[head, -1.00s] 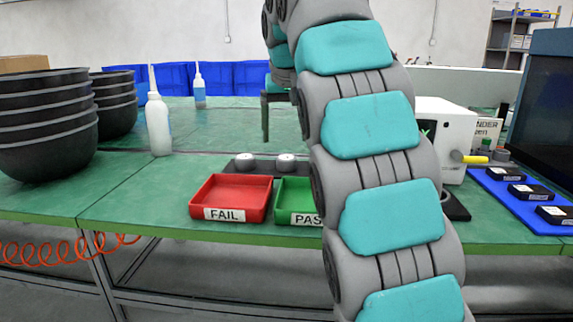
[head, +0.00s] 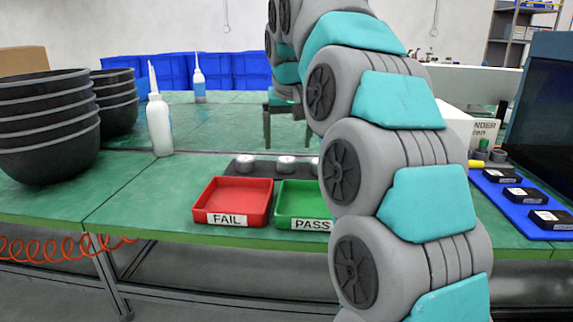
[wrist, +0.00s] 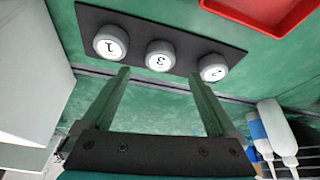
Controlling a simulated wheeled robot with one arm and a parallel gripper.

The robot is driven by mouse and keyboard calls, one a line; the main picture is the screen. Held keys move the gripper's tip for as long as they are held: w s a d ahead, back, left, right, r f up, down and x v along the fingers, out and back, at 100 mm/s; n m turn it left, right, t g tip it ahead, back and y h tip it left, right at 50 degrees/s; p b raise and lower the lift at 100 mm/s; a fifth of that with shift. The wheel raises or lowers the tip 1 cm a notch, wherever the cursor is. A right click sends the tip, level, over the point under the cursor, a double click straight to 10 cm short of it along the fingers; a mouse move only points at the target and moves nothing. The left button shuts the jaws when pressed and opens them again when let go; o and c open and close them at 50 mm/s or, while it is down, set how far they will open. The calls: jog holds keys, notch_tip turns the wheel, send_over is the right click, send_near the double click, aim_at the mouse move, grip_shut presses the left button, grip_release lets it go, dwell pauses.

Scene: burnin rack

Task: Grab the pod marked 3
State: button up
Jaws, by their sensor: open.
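Three round white-topped pods stand in a row on a dark rack strip (wrist: 135,24). The pod marked 3 (wrist: 160,56) is the middle one; it also shows in the head view (head: 286,163), its mark unreadable there. The pod marked 1 (wrist: 110,43) is left of it in the wrist view. The pod at the right (wrist: 212,68) seems marked 2. My gripper (wrist: 160,73) is open and empty. Its fingers point toward the row, with pod 3 between their lines and apart from them. In the head view my arm partly hides the row's right end.
A red FAIL tray (head: 233,200) and a green PASS tray (head: 300,200) stand in front of the rack. Black bowls (head: 45,130) and a squeeze bottle (head: 159,120) stand left. A blue mat (head: 530,225) with black boxes lies right.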

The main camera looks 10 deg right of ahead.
aim_at(287, 159)
jog(key=shift+p+x, duration=0.35)
jog(key=shift+x, duration=2.5)
grip_shut()
jog(key=shift+r, duration=0.15)
